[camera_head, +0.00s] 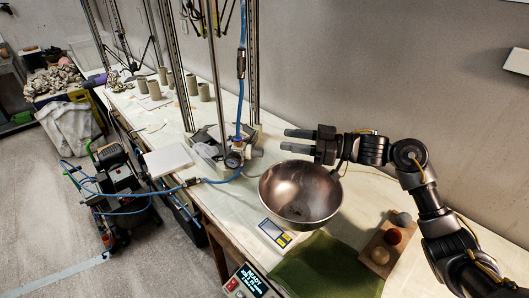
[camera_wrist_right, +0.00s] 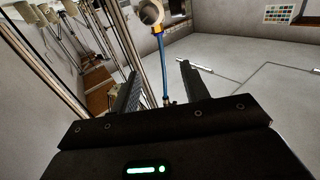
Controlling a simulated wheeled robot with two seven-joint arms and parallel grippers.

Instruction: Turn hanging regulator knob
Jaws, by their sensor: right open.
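The hanging regulator (camera_head: 234,159) has a round gauge and hangs at the lower end of a blue hose (camera_head: 240,100) beside the metal frame. A pale round part (camera_head: 257,152), which looks like its knob, sticks out on its right side. My right gripper (camera_head: 284,140) is open and empty, to the right of the regulator and above the bowl. Its fingers point left towards the regulator, apart from it. In the right wrist view, the blue hose (camera_wrist_right: 160,62) shows beyond the gap between my fingers (camera_wrist_right: 158,82); the knob is not clear there. My left gripper is not in view.
A metal bowl (camera_head: 300,193) stands on the bench below my right gripper. A small scale (camera_head: 275,232), a green mat (camera_head: 330,268) and a wooden board (camera_head: 378,260) with balls lie nearer. Metal uprights (camera_head: 252,60) stand close behind the regulator. A compressor (camera_head: 118,180) stands on the floor.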

